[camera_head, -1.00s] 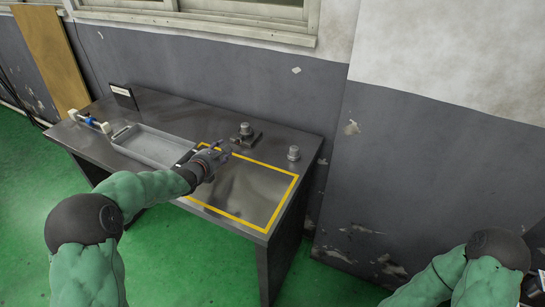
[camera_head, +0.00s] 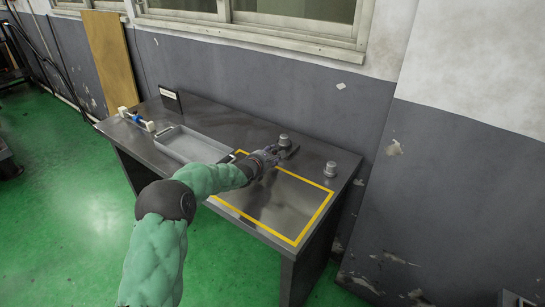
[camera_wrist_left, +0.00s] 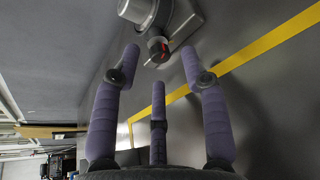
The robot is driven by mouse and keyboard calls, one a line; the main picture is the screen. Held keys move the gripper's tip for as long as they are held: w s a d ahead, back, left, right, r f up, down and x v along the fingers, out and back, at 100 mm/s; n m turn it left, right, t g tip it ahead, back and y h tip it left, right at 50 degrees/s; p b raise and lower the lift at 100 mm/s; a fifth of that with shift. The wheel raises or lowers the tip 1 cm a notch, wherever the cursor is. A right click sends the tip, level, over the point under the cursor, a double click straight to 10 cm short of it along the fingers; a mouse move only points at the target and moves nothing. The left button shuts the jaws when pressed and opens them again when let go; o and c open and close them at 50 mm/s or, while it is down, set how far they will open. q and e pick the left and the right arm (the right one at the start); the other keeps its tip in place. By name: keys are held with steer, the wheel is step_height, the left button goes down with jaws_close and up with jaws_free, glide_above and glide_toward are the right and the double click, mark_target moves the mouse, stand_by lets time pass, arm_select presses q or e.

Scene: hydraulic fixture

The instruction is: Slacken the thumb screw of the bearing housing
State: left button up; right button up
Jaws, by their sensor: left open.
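The bearing housing (camera_head: 284,140) is a grey metal cylinder on a dark base near the back of the table. It also shows at the top of the left wrist view (camera_wrist_left: 137,10). My left gripper (camera_head: 287,153) is right in front of the housing. In the left wrist view, its purple fingers (camera_wrist_left: 160,66) are spread, with the knob just beyond the tips and between the upper two; nothing is held. My right gripper is out of view.
The dark table (camera_head: 225,119) carries a yellow-outlined area (camera_head: 318,219), a grey tray (camera_head: 190,146), a second grey cylinder (camera_head: 330,169), a small sign (camera_head: 170,99) and a blue-and-white part (camera_head: 133,117). A wall stands behind. The outlined area is clear in front.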

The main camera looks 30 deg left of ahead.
arm_select(q)
steer(key=shift+x, duration=1.05)
jaws_close()
steer(key=n+h+p, duration=0.1)
steer(key=p, duration=0.4)
steer(key=n+h+p, duration=0.1)
steer(key=n+p, duration=0.1)
steer(key=p, duration=0.3)
steer(key=n+h+p, duration=0.1)
steer(key=n+p, duration=0.1)
steer(key=p, duration=0.4)
steer(key=shift+a+r+g+h, duration=0.3)
steer(key=shift+a+r+h, duration=0.1)
steer(key=shift+w+a+f+n+h+p, duration=0.1)
steer(key=shift+f+n+h+p, duration=0.05)
steer(key=shift+n+h+p, duration=0.7)
steer(key=shift+a+n+h, duration=0.15)
steer(key=shift+n+h, duration=0.2)
steer(key=shift+n, duration=0.8)
